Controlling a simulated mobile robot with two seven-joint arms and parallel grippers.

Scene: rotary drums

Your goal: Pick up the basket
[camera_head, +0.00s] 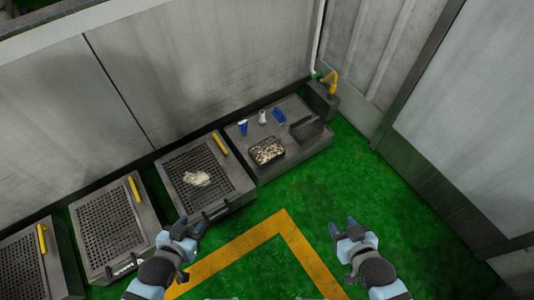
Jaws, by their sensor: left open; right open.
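The basket (256,159) is a small dark wire basket with pale, rounded items (268,152) in it. It sits near the front left of the grey counter at the back middle. My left gripper (190,222) is open and empty, low and left of the basket, in front of the grated unit. My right gripper (340,223) is open and empty, over the green floor, to the right of and nearer than the basket. Both are apart from the basket.
On the grey counter (310,155) stand a blue bottle (243,128), a white bottle (262,117), a blue item (279,116) and a dark sink basin (305,131). Grated units (232,173) with yellow handles line the wall; one bears a pale cloth (197,178). Green floor (330,180) is clear.

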